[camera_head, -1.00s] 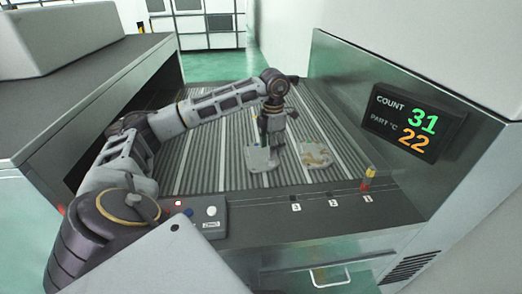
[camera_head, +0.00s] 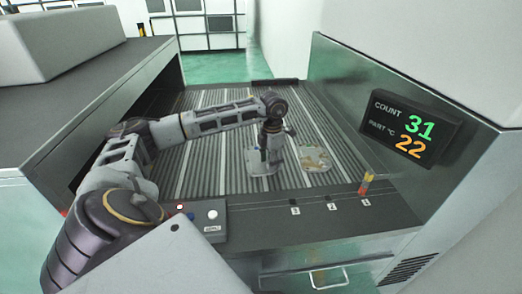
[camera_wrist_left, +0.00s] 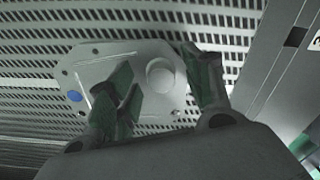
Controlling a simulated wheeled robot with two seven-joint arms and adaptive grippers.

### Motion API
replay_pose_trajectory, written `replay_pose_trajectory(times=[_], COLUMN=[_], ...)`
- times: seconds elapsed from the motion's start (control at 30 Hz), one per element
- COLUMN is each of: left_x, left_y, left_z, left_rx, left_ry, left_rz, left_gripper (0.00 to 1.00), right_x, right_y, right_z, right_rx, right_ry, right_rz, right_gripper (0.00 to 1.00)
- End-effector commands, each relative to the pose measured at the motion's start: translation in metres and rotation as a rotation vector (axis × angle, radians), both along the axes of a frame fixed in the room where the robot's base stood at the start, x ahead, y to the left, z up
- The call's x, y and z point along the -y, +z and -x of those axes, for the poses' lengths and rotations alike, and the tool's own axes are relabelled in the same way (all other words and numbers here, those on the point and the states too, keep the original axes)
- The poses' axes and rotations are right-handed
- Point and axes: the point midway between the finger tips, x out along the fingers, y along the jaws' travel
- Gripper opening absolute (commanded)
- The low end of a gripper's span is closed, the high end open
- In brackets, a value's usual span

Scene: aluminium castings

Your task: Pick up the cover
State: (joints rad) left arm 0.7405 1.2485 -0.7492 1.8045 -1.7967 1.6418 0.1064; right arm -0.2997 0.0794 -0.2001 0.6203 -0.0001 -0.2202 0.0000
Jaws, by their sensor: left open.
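The cover (camera_head: 262,169), a pale grey flat casting, lies on the ribbed belt in the head view. In the left wrist view the cover (camera_wrist_left: 95,65) shows a round raised boss (camera_wrist_left: 160,74), a blue spot on its left side and small holes near its edges. My left gripper (camera_head: 268,155) points down over the cover. In the wrist view its open fingers (camera_wrist_left: 160,82) appear on either side of the boss. I cannot tell whether they touch it. The gripper hides part of the cover. My right gripper is not in view.
A second casting (camera_head: 315,159) with brownish patches lies just right of the cover. The front ledge (camera_head: 260,220) carries buttons, numbered marks and a small red-yellow post (camera_head: 366,184). A metal side wall with a display (camera_head: 408,126) stands at right. The belt behind is clear.

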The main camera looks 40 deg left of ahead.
Motion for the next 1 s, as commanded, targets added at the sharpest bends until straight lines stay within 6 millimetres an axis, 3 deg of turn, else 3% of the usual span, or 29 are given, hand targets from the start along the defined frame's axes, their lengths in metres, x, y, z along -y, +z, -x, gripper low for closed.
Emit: replay_pose_trajectory(times=[0.3,0.7,1.0], left_x=[0.0002,0.0001,-0.0001], left_y=[-0.0001,0.0,0.0009], left_z=[0.0,-0.0001,-0.0003], left_rx=[0.0,0.0,0.001], left_ry=[0.0,-0.001,0.0], left_rz=[0.0,0.0,-0.001], left_gripper=[0.51,0.01,0.0], right_x=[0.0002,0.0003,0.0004], right_y=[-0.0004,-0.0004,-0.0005], right_z=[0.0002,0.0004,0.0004], right_rx=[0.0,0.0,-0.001], right_ry=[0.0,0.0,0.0], right_rz=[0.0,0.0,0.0], right_gripper=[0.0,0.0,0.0])
